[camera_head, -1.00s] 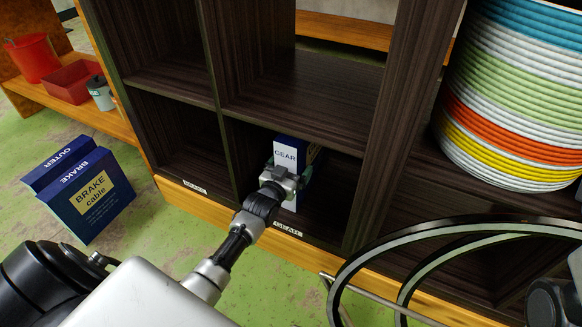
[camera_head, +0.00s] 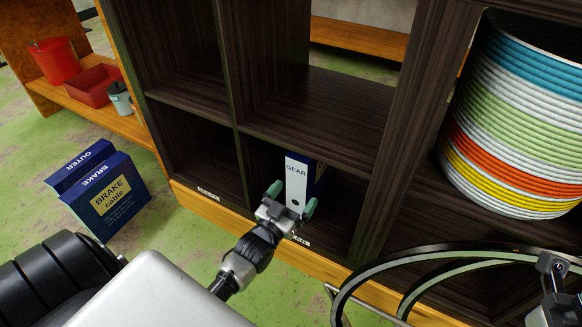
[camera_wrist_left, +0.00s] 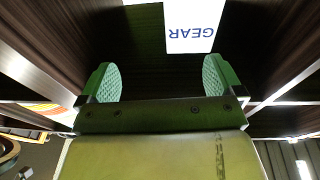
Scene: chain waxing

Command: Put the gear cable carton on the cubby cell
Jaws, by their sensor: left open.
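The gear cable carton (camera_head: 297,184), blue with a white "GEAR" spine, stands upright inside the lower middle cubby cell (camera_head: 340,205) of the dark wooden shelf. Its white label (camera_wrist_left: 190,28) shows at the top of the left wrist view, beyond the fingers. My left gripper (camera_head: 291,198) is open in front of the carton, at the cell's mouth, with its green fingertips apart. In the left wrist view the open fingers (camera_wrist_left: 162,82) have nothing between them. At the right edge of the head view, part of my right arm (camera_head: 556,285) shows; its fingertips are not clearly visible.
A red bucket (camera_head: 54,62) and red bin (camera_head: 95,86) sit on a wooden shelf behind. A striped cable stack (camera_head: 515,120) fills the right cell, with black hoops (camera_head: 420,262) below it.

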